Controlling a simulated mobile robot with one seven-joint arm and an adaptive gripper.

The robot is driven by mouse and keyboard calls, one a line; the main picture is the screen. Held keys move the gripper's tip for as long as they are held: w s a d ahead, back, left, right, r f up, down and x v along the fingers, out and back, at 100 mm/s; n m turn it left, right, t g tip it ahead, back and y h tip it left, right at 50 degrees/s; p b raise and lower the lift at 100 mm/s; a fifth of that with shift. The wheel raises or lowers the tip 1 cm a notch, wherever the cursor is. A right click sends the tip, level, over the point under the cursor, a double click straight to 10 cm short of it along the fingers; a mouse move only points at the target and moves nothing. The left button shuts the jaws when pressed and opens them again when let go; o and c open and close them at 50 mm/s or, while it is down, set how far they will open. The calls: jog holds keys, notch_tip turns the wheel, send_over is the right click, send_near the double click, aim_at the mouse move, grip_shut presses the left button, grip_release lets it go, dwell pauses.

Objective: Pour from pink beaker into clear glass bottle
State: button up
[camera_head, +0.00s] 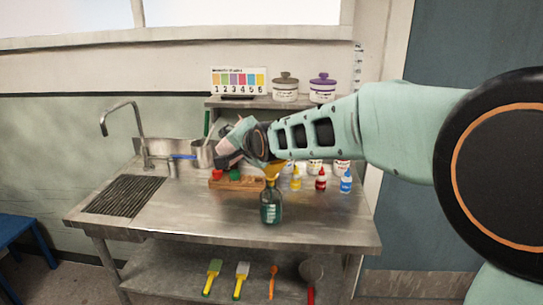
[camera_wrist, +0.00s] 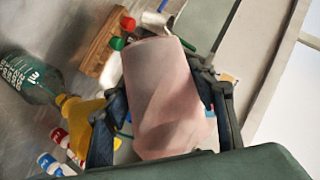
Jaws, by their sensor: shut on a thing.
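My gripper (camera_head: 238,147) is shut on the pink beaker (camera_wrist: 165,100), with one finger on each side of it in the wrist view. In the head view the gripper hides most of the beaker, which is held above the steel bench. The clear glass bottle (camera_head: 270,208) stands upright on the bench, below and slightly right of the gripper, with a dark green look and white markings. A yellow funnel (camera_head: 274,168) sits at its mouth. In the wrist view the bottle (camera_wrist: 28,78) and funnel (camera_wrist: 80,110) are left of the beaker. No stream is visible.
A wooden rack (camera_head: 240,183) with red and green tops stands behind the bottle. Yellow (camera_head: 296,180), red (camera_head: 321,181) and blue (camera_head: 346,183) small bottles stand to the right. A sink drainer (camera_head: 125,195) is at the left. The front of the bench is clear.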

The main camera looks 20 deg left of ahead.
jog(key=shift+f+p, duration=0.1)
jog(key=shift+p, duration=0.2)
jog(key=shift+a+b, duration=0.15)
jog(key=shift+b, duration=0.35)
jog(key=shift+s+r+b, duration=0.15)
jog(key=shift+r+b, duration=0.25)
jog(key=shift+b, duration=0.4)
jog(key=shift+n+h+b, duration=0.3)
jog(key=shift+n+b, duration=0.1)
jog(key=shift+b, duration=0.4)
jog(key=shift+r, duration=0.1)
jog(key=shift+f+t+b, duration=0.2)
jog(key=shift+t+b, duration=0.1)
jog(key=shift+b, duration=0.2)
